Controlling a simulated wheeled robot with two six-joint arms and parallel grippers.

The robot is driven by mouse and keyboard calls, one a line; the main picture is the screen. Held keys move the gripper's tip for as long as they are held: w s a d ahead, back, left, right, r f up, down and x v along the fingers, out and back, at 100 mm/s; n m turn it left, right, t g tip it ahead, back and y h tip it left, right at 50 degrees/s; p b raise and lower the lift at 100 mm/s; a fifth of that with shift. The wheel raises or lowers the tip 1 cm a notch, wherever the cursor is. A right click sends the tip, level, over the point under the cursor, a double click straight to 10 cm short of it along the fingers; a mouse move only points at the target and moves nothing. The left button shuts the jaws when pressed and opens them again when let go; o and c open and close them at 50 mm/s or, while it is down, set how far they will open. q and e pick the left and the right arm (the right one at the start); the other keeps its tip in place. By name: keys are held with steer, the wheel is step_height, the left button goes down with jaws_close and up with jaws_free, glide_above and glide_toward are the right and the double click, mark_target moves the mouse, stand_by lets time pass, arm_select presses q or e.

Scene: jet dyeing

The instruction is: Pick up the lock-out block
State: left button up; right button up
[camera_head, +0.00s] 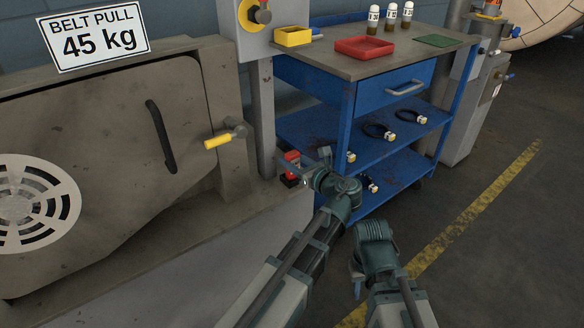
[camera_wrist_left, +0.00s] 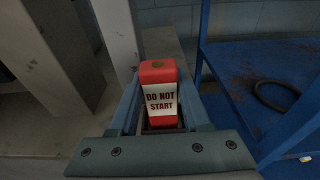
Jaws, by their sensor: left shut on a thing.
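The lock-out block (camera_head: 291,157) is red with a white label, low at the right end of the machine's ledge, by the grey post. In the left wrist view the block (camera_wrist_left: 159,72) reads "DO NOT START" and stands between the two fingers. My left gripper (camera_head: 303,172) is shut on the block, with a finger along each side. I cannot tell if the block's underside touches the ledge. My right gripper (camera_head: 357,281) hangs low near the bottom middle, away from the block; its fingers are too small and turned away to read.
A blue cart (camera_head: 350,126) stands close to the right of the block, with cable loops on its shelves. Its top holds a red tray (camera_head: 364,48), a yellow bin (camera_head: 293,37) and several vials. A yellow-handled lever (camera_head: 218,141) sticks out from the machine. Floor at right is clear.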

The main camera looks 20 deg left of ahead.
arm_select(q)
jaws_close()
steer(key=shift+r, duration=0.2)
arm_select(e)
steer(key=shift+r, duration=0.2)
